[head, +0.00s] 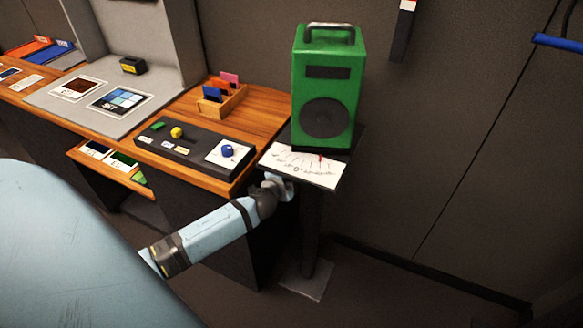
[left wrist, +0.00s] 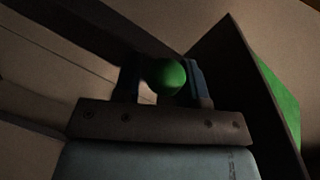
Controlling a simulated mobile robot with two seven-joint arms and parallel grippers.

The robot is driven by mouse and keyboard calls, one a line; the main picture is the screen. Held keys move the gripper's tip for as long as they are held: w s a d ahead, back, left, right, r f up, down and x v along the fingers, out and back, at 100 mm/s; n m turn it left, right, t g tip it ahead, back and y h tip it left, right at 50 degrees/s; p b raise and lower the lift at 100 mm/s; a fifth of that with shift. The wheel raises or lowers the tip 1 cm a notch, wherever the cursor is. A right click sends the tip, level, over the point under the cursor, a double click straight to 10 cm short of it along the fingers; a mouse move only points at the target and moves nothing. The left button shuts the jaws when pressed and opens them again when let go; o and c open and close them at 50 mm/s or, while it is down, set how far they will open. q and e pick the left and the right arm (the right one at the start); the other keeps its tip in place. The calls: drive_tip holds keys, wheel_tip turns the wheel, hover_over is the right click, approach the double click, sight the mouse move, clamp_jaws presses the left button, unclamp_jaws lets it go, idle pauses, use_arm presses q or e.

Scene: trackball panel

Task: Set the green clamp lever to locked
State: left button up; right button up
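A green ball knob (left wrist: 166,77), which looks like the end of the green clamp lever, shows in the left wrist view between the two blue fingers of my left gripper (left wrist: 168,80). The fingers are close together and appear to be shut on the knob at both sides. The rest of the lever is hidden, so its setting cannot be told. In the head view my left gripper (head: 282,186) is at the near left edge of the stand's top, partly hidden below it. The lever is not visible there. My right gripper is not in view.
A green speaker (head: 327,85) stands on the dark stand (head: 312,225), behind a white scale card (head: 300,164). Left of it, a wooden desk (head: 258,118) holds a black control panel (head: 190,148) with coloured knobs. The floor right of the stand is clear.

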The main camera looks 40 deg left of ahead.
use_arm(q)
drive_tip(key=v, duration=1.4)
drive_tip(key=shift+w, duration=0.1)
